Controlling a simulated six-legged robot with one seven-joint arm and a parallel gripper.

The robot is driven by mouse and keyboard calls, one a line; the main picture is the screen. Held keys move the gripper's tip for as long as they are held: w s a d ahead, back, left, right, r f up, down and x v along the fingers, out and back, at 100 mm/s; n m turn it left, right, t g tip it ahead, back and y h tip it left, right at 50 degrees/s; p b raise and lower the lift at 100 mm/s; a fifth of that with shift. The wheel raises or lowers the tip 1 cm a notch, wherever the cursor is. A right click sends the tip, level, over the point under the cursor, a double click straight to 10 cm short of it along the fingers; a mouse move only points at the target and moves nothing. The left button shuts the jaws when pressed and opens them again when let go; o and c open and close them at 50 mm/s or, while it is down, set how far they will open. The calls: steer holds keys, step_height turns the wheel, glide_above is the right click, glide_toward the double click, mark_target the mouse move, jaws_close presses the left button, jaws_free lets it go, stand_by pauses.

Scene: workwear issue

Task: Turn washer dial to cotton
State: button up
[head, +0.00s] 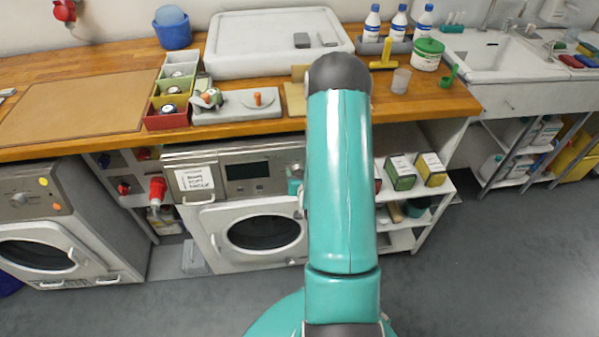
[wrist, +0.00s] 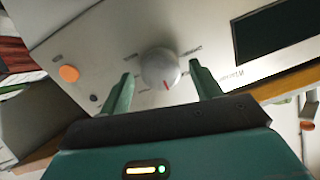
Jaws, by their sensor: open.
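The washer (head: 238,205) stands under the bench in the head view, with a dark display (head: 246,170) and a round door. Its dial is hidden behind my arm there. In the wrist view, which looks upside down, the round grey dial (wrist: 155,62) carries a red mark on the edge facing my gripper. Small printed labels surround the dial, too small to read. My gripper (wrist: 161,70) is open, with one finger on each side of the dial. Gaps show beside the dial; I cannot tell whether either finger touches it.
An orange dot (wrist: 69,74) and the dark display (wrist: 275,32) flank the dial on the panel. A second machine (head: 50,235) stands to the left. A shelf with boxes (head: 400,172) stands right of the washer. The wooden bench (head: 240,128) overhangs the panel. The grey floor is clear at right.

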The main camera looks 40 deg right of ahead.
steer(key=shift+w+f, duration=0.15)
steer(key=shift+w, duration=0.05)
steer(key=shift+s, duration=0.15)
steer(key=shift+c, duration=0.2)
steer(key=c, duration=0.9)
steer(key=shift+c, duration=0.2)
steer(key=m+t, duration=0.1)
steer(key=m, duration=0.7)
steer(key=shift+d, duration=0.1)
steer(key=shift+m, duration=0.3)
